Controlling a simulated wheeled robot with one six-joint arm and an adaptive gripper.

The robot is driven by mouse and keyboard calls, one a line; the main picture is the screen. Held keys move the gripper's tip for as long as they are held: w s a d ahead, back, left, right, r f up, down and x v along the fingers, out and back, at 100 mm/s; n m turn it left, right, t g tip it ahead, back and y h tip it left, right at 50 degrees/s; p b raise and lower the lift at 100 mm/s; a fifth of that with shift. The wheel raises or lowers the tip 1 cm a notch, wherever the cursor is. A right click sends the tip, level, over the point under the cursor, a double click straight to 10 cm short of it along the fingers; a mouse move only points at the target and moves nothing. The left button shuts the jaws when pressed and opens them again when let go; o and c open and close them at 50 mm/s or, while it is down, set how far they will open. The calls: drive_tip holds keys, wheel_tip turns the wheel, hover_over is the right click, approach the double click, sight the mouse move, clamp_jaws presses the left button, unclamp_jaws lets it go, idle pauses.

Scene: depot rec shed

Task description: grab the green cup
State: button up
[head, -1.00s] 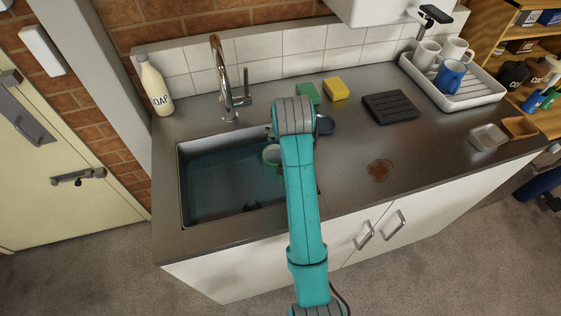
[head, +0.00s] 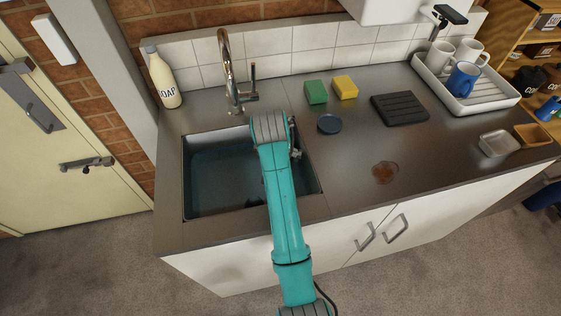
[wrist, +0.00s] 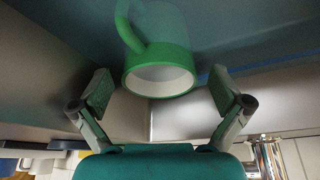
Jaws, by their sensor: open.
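The green cup (wrist: 160,55) shows in the wrist view, its pale open rim toward me and its handle on the left of the picture. It is in the sink (head: 203,213), and in the head view my arm hides it. My gripper (wrist: 160,88) is open, with one finger on each side of the cup's rim. There is a gap between each finger and the cup, so nothing is held. In the head view my wrist is above the sink and hides the fingers.
The tap (head: 230,75) stands behind the sink, with a soap bottle (head: 162,80) to its left. A green sponge (head: 316,92), a yellow sponge (head: 345,87) and a dark round item (head: 329,124) lie right of the sink. A mug rack (head: 498,98) stands far right.

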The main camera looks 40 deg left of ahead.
drive_tip(key=shift+x, duration=1.8)
drive_tip(key=c, duration=1.3)
drive_tip(key=shift+r, duration=0.1)
